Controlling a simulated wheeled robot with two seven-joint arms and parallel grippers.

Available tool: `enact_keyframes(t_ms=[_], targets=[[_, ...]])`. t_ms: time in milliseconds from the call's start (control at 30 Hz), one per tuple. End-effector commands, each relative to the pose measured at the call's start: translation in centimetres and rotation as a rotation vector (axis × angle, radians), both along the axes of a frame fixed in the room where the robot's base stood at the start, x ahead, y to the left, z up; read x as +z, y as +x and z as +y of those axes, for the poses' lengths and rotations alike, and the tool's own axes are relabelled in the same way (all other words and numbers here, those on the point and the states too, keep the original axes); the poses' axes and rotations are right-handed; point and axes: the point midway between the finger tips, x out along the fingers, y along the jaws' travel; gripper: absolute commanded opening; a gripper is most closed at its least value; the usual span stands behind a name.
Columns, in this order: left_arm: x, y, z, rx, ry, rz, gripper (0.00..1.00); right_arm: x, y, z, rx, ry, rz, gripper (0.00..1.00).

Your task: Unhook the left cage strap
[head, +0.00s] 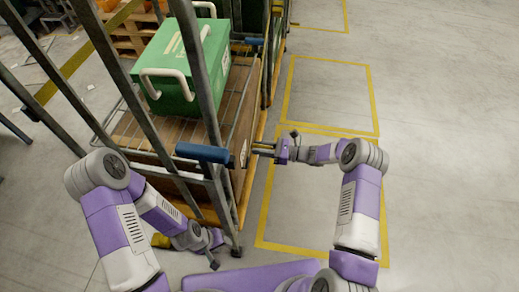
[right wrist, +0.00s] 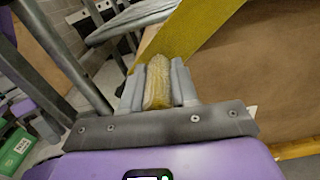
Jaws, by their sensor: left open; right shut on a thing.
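The roll cage (head: 214,108) of grey bars stands at the left, with blue grips (head: 203,152) on its bars. My right gripper (head: 262,148) is at the cage's near right side. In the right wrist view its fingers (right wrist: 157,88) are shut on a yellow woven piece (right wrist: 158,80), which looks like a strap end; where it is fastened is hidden. A wide yellow band (right wrist: 200,28) runs diagonally behind it. My left gripper (head: 213,258) is open and empty, low by the cage's near corner post, apart from the strap piece.
A green box (head: 182,62) with white handles stands on the cage's brown deck. A yellow object (head: 160,240) lies low beside my left forearm. Another cage stands behind. Floor bays outlined in yellow (head: 375,100) lie to the right, and the floor there is clear.

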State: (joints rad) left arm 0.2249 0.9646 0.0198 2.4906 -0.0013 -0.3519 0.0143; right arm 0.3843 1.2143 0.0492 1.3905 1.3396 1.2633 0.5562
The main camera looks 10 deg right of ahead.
Motion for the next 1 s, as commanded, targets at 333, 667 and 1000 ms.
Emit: enact_keyframes(t_ms=[333, 667, 1000], targets=[[-0.1, 0.0, 0.0, 0.0, 0.0, 0.0, 0.43, 0.0, 0.5, -0.2, -0.006, 0.004, -0.019, 0.0], [-0.1, 0.0, 0.0, 0.0, 0.0, 0.0, 0.43, -0.2, 0.4, -0.1, -0.004, 0.001, -0.015, 0.54], [0.6, 0.0, 0.0, 0.0, 0.0, 0.0, 0.43, -0.2, -0.4, -2.5, -0.007, -0.002, -0.011, 0.54]])
